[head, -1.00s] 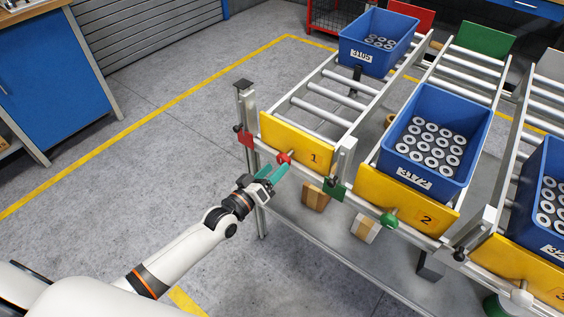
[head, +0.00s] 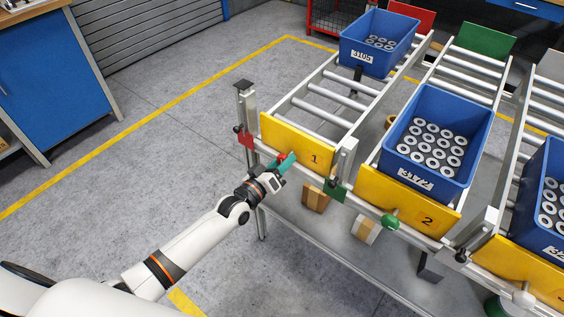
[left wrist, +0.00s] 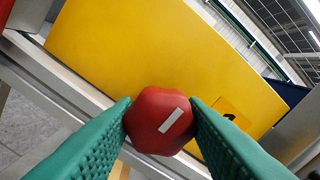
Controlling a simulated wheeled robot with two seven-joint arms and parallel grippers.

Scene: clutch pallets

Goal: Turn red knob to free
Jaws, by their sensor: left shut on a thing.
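The red knob (left wrist: 150,112) sits in front of the yellow plate marked 1 (head: 300,146), and a white line shows on its face in the left wrist view. In that view the line runs slanted, up to the right. My left gripper (head: 284,166) is shut on the red knob, with one green finger on each side of it in the left wrist view (left wrist: 160,122). In the head view the fingers mostly cover the knob. My right gripper is not in view.
Lane 1 has bare rollers (head: 325,98) with a blue crate (head: 349,52) at its far end. Lane 2 holds a blue crate of rings (head: 405,172) behind a yellow plate with a green knob (head: 390,222). Floor left of the rack is clear.

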